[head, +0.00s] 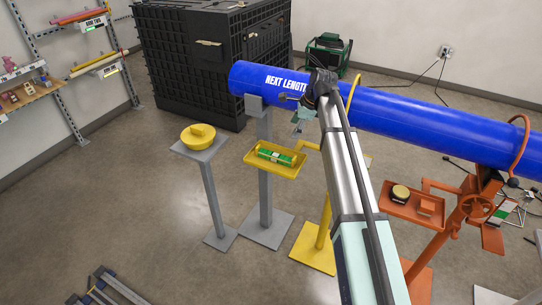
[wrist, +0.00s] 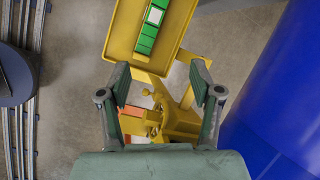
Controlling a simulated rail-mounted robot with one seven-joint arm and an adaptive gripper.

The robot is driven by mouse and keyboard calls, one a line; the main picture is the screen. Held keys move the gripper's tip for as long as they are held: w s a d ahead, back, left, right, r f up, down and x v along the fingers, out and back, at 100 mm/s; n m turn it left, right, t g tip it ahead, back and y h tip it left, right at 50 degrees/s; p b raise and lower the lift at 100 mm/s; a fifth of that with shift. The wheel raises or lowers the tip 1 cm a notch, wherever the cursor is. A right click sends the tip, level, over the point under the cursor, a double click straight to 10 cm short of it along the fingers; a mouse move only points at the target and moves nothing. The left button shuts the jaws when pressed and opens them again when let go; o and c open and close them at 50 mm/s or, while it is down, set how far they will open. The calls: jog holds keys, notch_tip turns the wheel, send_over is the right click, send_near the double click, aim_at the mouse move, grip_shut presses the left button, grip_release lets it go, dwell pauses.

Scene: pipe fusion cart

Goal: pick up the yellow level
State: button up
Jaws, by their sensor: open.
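No level that is clearly yellow shows. A green level-like bar (head: 276,156) with a pale middle lies in a yellow tray (head: 287,171) on a stand. In the wrist view the green bar (wrist: 150,26) lies in the yellow tray (wrist: 122,38) at the top, its upper end cut off by the frame. My gripper (wrist: 159,75) is open and empty, with its fingers apart below the tray's near edge in that view. In the head view my gripper (head: 302,117) is small and partly hidden by my arm, above and right of the tray.
A long blue pipe (head: 420,117) runs close to my gripper and fills the right of the wrist view (wrist: 285,100). A grey stand (head: 203,152) holds a yellow round piece (head: 198,137). An orange tray (head: 400,207) is at right. A black crate (head: 200,60) stands behind.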

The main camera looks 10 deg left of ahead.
jog(key=m, duration=0.3)
jog(key=m+p, duration=0.2)
jog(key=p, duration=0.1)
send_over(276, 156)
jog(key=d, duration=0.2)
jog(key=shift+g, duration=0.3)
jog(key=f, duration=0.7)
jog(key=s+f, duration=0.1)
jog(key=f, duration=0.3)
jog(key=shift+d+f, duration=0.1)
jog(key=shift+f, duration=0.1)
jog(key=shift+p+x, duration=1.2)
jog(key=shift+x, duration=1.5)
jog(key=shift+w, duration=0.2)
grip_shut()
